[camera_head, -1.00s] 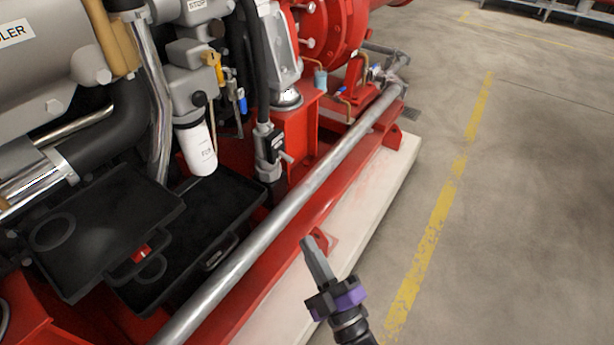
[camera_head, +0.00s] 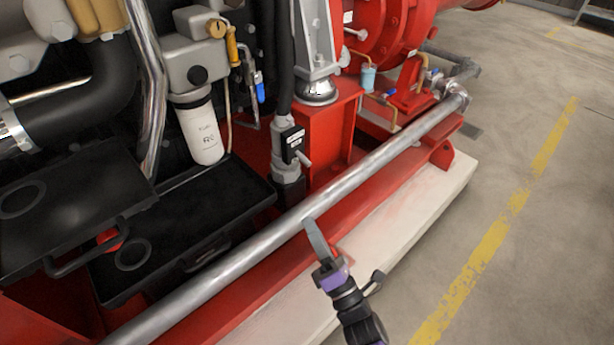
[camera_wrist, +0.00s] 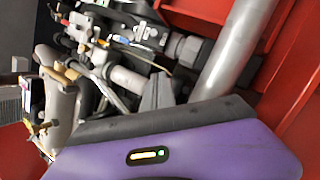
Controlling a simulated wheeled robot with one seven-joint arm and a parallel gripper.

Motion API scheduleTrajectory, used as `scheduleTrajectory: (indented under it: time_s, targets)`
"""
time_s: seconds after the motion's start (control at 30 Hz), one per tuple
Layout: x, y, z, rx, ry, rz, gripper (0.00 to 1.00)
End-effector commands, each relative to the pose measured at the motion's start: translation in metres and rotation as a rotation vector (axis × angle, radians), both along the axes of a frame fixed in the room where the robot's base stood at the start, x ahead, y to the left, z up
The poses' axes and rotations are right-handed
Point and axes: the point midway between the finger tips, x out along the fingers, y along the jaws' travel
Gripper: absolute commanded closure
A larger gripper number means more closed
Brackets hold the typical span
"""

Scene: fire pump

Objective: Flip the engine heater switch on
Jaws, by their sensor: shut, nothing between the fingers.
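The heater switch appears to be the small black box with a pale label (camera_head: 293,145) and a short light lever (camera_head: 304,159). It sits on a grey pipe fitting below a black hose, left of the red pedestal in the head view. The lever points down and right; its exact setting is hard to tell. A dark labelled part in the wrist view (camera_wrist: 151,35) looks like the same box. My gripper (camera_head: 314,228) is shut and empty, below and slightly right of the switch, apart from it. Its dark fingertips also show in the wrist view (camera_wrist: 158,92).
A long grey pipe rail (camera_head: 258,243) runs diagonally between my gripper and the switch in the head view. Black trays (camera_head: 170,235) and a white filter (camera_head: 201,135) lie left. A red pedestal (camera_head: 335,130) stands right. Open floor (camera_head: 535,225) lies to the right.

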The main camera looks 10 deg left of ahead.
Motion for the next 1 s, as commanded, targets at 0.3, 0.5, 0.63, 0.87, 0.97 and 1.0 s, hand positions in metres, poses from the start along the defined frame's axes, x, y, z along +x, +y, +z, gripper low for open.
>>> scheduleTrajectory:
  time_s: [0.3,0.5,0.63,0.87,0.97,1.0]
  targets:
    - [0.003,0.002,0.001,0.002,0.001,0.0,1.0]
    - [0.02,0.017,0.011,0.003,-0.001,0.002,1.0]
    - [0.038,0.032,0.021,0.003,-0.001,0.001,1.0]
    - [0.07,0.057,0.039,0.003,-0.001,0.001,1.0]
    - [0.08,0.047,0.049,0.002,0.001,-0.004,1.0]
    - [0.083,0.044,0.052,0.002,0.001,-0.004,1.0]
